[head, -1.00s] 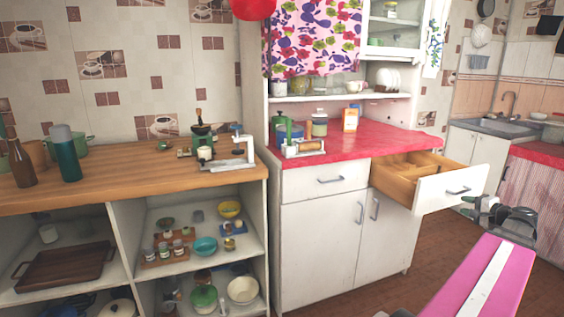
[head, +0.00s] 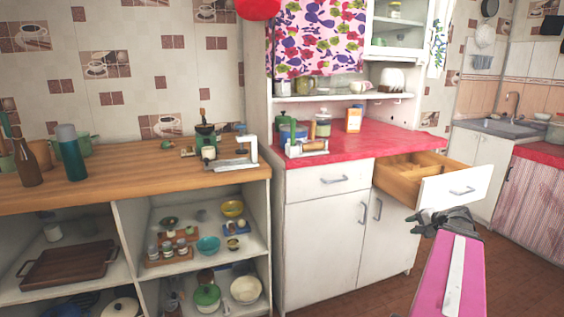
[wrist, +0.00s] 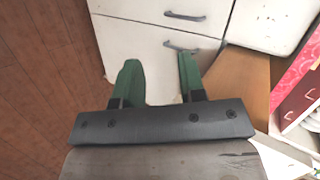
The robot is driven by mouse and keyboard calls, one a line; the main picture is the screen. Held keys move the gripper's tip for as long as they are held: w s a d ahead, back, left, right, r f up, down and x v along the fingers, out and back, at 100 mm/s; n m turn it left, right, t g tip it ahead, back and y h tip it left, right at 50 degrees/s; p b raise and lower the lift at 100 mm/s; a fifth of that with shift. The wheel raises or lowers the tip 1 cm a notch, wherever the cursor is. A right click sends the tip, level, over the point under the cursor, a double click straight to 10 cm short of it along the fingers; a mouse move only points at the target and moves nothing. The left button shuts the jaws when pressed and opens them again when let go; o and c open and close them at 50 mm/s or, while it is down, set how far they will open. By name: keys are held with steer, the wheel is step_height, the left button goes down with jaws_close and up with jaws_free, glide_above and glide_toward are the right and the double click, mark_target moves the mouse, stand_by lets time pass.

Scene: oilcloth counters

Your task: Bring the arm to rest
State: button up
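My gripper (head: 440,215) is at the end of my pink arm, at the lower right of the head view. It appears just below and in front of the open drawer (head: 455,190); whether it touches the drawer front is unclear. In the wrist view its two green fingers (wrist: 160,76) stand apart with nothing between them. Beyond them are the white cabinet front (wrist: 155,45) and dark handles.
The drawer sticks out from the white cabinet (head: 325,240) under the red counter (head: 385,137). A wooden counter (head: 100,178) with open shelves stands left. A sink (head: 500,127) is at the far right. Brown floor lies between.

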steer(key=s+a+f+n+g+h, duration=0.2)
steer(key=a+f, duration=0.3)
steer(key=a, duration=0.5)
steer(key=s+a+f+n+g+h, duration=0.2)
steer(key=a+f, duration=0.4)
steer(key=a, duration=0.4)
steer(key=s+a+f+n+g+h, duration=0.2)
steer(key=a+f+n+g, duration=0.3)
steer(key=a, duration=0.4)
steer(key=shift+s+a+f+n+h, duration=0.3)
steer(key=shift+s+a+f+n, duration=0.15)
steer(key=shift+s+n, duration=0.2)
